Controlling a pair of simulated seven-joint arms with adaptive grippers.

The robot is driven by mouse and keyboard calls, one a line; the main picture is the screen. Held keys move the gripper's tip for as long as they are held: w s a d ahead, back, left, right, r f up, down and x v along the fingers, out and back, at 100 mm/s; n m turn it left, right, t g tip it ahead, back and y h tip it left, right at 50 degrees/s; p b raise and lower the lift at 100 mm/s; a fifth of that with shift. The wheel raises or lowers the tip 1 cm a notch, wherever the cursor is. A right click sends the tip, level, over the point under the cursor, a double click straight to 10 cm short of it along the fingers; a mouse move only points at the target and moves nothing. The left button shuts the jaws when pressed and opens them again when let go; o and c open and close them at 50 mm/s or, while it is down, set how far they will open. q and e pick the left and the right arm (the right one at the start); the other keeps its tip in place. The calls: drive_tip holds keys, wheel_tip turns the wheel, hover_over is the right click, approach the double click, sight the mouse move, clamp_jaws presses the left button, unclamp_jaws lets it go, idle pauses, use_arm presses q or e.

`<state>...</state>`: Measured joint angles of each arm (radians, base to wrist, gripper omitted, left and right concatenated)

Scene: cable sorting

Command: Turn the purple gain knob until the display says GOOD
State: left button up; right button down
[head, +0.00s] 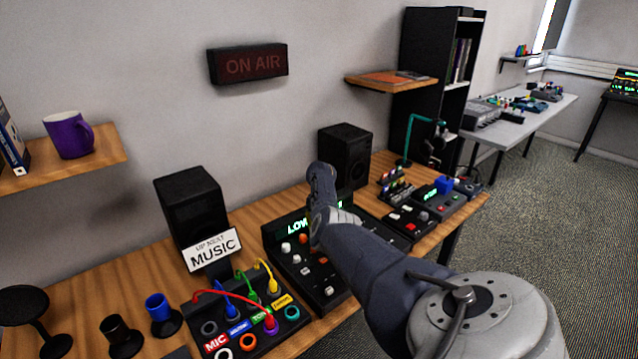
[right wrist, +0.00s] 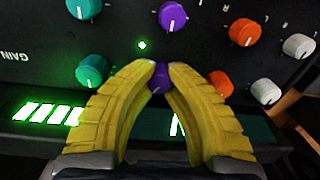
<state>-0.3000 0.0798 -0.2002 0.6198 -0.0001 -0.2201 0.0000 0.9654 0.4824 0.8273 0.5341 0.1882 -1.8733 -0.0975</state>
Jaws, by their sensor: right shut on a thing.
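In the right wrist view, my right gripper (right wrist: 158,75) has its two yellow fingers closed around a purple knob (right wrist: 157,84) on a dark panel. The knob's white pointer is mostly hidden between the fingers. The word GAIN is printed upside down at the panel's left. In the head view, my right arm reaches over the dark mixer (head: 328,293) and hides the fingers and the knob. The mixer's display (head: 296,227) shows green letters that start with LO; the rest is hidden behind my arm. My left gripper is in neither view.
Another purple knob (right wrist: 172,17), teal knobs (right wrist: 91,69), orange knobs (right wrist: 244,32) and white knobs (right wrist: 298,46) surround the held one. A patch panel with cables (head: 262,335) and a MUSIC sign (head: 212,250) stand left of the mixer. Speakers stand behind.

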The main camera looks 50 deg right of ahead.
drive_tip(key=shift+s+m, duration=0.15)
drive_tip(key=shift+m, duration=1.15)
drive_tip(key=c, duration=1.1)
unclamp_jaws()
drive_tip(key=shift+c, duration=0.2)
drive_tip(key=shift+r, duration=0.7)
wheel_tip(320, 180, up, 11)
drive_tip(key=shift+d+f, duration=0.2)
drive_tip(key=shift+s, duration=0.1)
